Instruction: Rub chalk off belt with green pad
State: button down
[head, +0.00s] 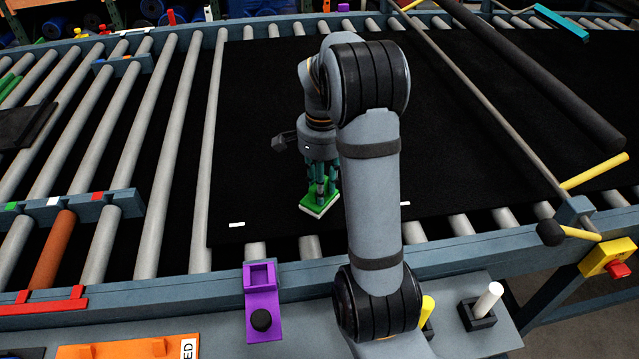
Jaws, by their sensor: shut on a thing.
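The black belt (270,100) lies flat over the rollers in the middle of the head view. Two short white chalk marks show near its front edge: a left mark (237,225) and a right mark (405,204). My gripper (322,186) points down and is shut on the green pad (320,199), which has a pale lower layer. The pad is over the front part of the belt, between the two marks. I cannot tell whether it touches the belt. My arm hides part of the belt to the right of the pad.
A purple holder (261,300) with a black knob stands at the front rail. A white peg in a black block (484,306) is right of it. A red button on a yellow box (611,263) is far right.

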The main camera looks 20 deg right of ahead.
jog(key=shift+s, duration=0.4)
notch_tip(320, 180, up, 8)
jog(key=p, duration=0.6)
jog(key=shift+w+r, duration=0.1)
